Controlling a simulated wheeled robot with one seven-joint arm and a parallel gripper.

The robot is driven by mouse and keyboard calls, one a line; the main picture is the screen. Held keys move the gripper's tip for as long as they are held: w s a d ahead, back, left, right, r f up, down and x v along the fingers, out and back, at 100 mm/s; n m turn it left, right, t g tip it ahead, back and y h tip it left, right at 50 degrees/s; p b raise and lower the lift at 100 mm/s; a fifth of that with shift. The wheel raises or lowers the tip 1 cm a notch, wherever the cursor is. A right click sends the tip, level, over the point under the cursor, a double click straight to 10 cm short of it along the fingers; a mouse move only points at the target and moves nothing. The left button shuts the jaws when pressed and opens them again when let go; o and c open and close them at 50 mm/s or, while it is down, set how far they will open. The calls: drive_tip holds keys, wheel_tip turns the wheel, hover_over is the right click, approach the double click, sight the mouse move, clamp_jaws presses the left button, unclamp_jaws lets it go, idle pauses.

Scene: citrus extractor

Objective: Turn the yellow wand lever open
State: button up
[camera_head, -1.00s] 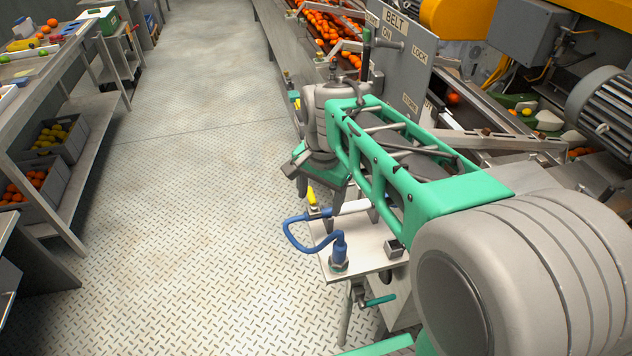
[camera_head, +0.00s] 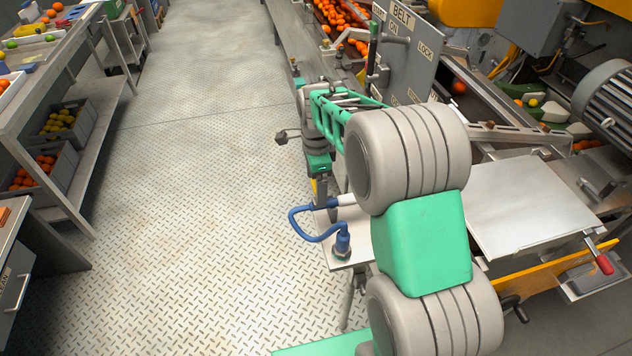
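The yellow lever (camera_head: 314,186) shows as a small yellow sliver beside the left end of the wand's blue hose (camera_head: 300,222), at the left edge of the steel side plate (camera_head: 343,211). Most of it is hidden behind my gripper. My gripper (camera_head: 322,189) points down at the end of my green and grey arm, right over or beside the lever. Its fingers are small and partly hidden, so I cannot tell whether they are open or touch the lever.
A blue hose fitting (camera_head: 342,240) stands up from the plate. A grey panel marked BELT (camera_head: 410,50) rises behind my arm. A red-tipped handle (camera_head: 603,263) is at right. The patterned floor (camera_head: 200,200) is clear at left; a bench with fruit crates (camera_head: 40,165) stands beyond.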

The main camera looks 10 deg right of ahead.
drive_tip(key=c, duration=1.4)
